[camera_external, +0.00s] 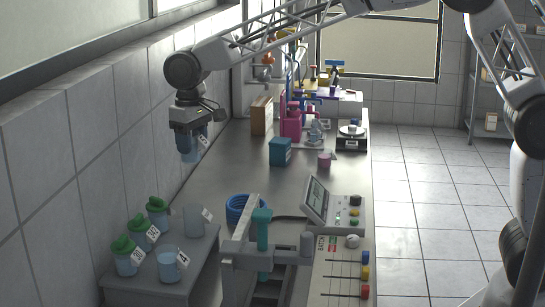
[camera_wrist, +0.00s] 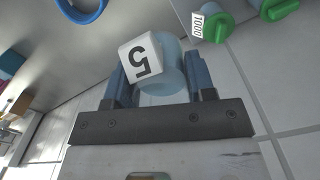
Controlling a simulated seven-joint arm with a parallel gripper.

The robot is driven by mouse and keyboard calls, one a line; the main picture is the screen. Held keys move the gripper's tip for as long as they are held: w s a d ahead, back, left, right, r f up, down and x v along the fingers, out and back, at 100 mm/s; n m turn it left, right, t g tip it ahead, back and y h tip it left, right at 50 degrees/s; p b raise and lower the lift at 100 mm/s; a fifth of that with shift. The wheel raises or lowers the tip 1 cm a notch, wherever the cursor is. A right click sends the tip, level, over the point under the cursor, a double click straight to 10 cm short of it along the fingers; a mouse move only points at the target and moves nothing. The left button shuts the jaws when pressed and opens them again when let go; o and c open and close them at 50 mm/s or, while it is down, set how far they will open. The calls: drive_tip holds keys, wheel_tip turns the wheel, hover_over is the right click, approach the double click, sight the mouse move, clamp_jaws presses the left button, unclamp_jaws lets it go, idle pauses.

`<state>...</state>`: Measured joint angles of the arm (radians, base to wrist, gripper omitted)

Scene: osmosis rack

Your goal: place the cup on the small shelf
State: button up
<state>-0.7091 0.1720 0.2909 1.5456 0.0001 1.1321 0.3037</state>
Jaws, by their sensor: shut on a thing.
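A pale blue, see-through cup (camera_wrist: 172,72) with a white label reading 5 sits between the two blue fingers of my gripper (camera_wrist: 156,64) in the wrist view. In the external view my gripper (camera_external: 191,145) points down and holds the cup (camera_external: 193,154) in the air near the left wall, above the workbench. The fingers partly hide it there. A small grey shelf (camera_external: 207,249) stands at the lower left, nearer the camera than my gripper. It carries green-lidded cups (camera_external: 126,262) and two open cups (camera_external: 171,267), all labelled.
The tiled wall (camera_external: 90,140) runs close beside my gripper. A blue coiled hose (camera_external: 236,207), a teal box (camera_external: 280,152) and a control panel (camera_external: 325,205) stand on the workbench (camera_external: 222,168). Green-lidded cups (camera_wrist: 216,27) show at the wrist view's upper right.

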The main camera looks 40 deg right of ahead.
drive_tip(key=s+a, duration=1)
drive_tip(key=s, duration=0.4)
drive_tip(key=shift+n, duration=0.4)
wheel_tip(320, 180, down, 5)
drive_tip(key=shift+f, duration=0.1)
hover_over(188, 255)
drive_tip(key=shift+f, duration=3.1)
drive_tip(key=shift+f, duration=1.85)
drive_tip(key=shift+f, duration=0.15)
drive_tip(key=o, duration=0.9)
